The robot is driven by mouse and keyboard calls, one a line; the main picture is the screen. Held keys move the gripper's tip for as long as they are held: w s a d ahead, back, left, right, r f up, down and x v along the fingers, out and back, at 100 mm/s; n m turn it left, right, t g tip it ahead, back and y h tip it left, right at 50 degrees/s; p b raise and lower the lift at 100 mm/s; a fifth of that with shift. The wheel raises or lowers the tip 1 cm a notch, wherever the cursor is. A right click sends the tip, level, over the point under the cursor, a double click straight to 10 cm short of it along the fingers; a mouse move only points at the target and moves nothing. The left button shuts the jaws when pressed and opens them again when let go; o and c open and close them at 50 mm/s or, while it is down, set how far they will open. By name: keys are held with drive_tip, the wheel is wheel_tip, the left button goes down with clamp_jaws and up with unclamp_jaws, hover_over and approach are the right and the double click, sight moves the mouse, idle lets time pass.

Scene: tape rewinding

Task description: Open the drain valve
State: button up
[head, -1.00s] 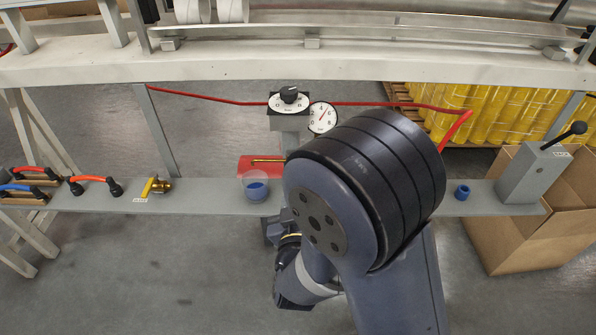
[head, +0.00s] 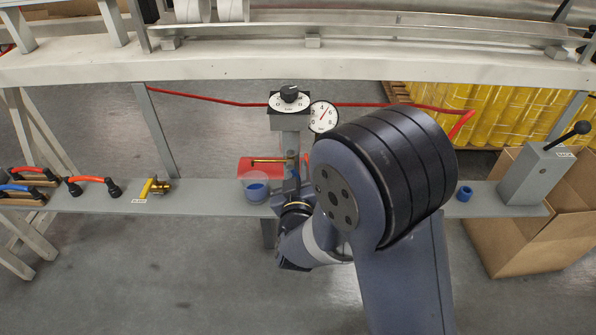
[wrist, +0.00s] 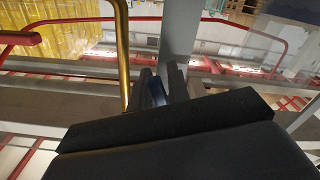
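A brass valve with a yellow handle (head: 154,187) is on the grey shelf at the left, behind a small label too small to read. It is well to the left of my gripper. A yellow-brass pipe (wrist: 122,45) rises just left of the fingers.
A red block with a brass rod (head: 262,166) is behind the cup. A black knob (head: 290,93) and a round gauge (head: 323,116) top the post. Red and blue hoses (head: 90,181) lie at the left. A grey lever box (head: 535,175) stands right.

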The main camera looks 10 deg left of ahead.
clamp_jaws()
drive_tip(key=shift+a+f+m+b, duration=0.25)
drive_tip(key=shift+m+b, duration=0.25)
drive_tip(key=shift+b, duration=0.35)
drive_tip(key=shift+s+a+m+b, duration=0.15)
drive_tip(key=shift+a+m+b, duration=0.05)
drive_tip(key=shift+m+b, duration=0.6)
drive_tip(key=shift+o, duration=1.8)
unclamp_jaws()
drive_tip(key=shift+r, duration=0.1)
